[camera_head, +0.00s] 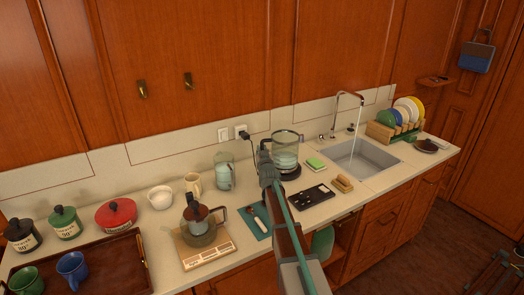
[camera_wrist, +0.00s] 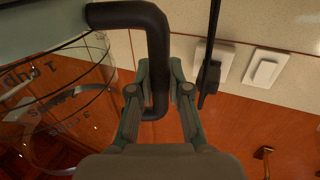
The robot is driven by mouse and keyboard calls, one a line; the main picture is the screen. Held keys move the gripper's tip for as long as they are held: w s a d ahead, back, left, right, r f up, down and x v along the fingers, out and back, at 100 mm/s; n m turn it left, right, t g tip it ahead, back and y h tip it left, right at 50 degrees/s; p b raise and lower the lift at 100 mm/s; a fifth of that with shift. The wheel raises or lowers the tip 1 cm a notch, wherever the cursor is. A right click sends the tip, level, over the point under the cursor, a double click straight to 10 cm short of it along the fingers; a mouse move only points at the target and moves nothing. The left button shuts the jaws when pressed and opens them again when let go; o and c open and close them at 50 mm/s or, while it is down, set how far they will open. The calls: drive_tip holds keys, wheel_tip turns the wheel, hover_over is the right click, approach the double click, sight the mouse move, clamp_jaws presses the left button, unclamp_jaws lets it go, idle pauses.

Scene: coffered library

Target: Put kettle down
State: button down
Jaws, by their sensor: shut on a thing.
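The kettle (camera_head: 286,143) is a clear glass vessel with markings and a bluish-tinted lower part. It stands upright at the middle of the counter, over a round dark base (camera_head: 290,175). I cannot tell whether it touches the base. In the wrist view the printed glass of the kettle (camera_wrist: 60,100) fills the left side. My gripper (camera_head: 265,160) is left of the kettle in the head view. In the wrist view my gripper (camera_wrist: 158,92) is shut on the black kettle handle (camera_wrist: 155,45), one finger on each side.
A glass jug (camera_head: 223,178) stands left of the kettle. The sink (camera_head: 365,175) with running water is right. A plugged cord (camera_wrist: 214,40) hangs by wall outlets.

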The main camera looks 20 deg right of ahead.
drive_tip(key=shift+f, duration=0.3)
drive_tip(key=shift+f, duration=0.15)
drive_tip(key=c, duration=1.1)
unclamp_jaws()
drive_tip(key=shift+s, duration=0.2)
drive_tip(key=b+v, duration=0.3)
drive_tip(key=v, duration=0.9)
drive_tip(key=shift+w+a, duration=0.1)
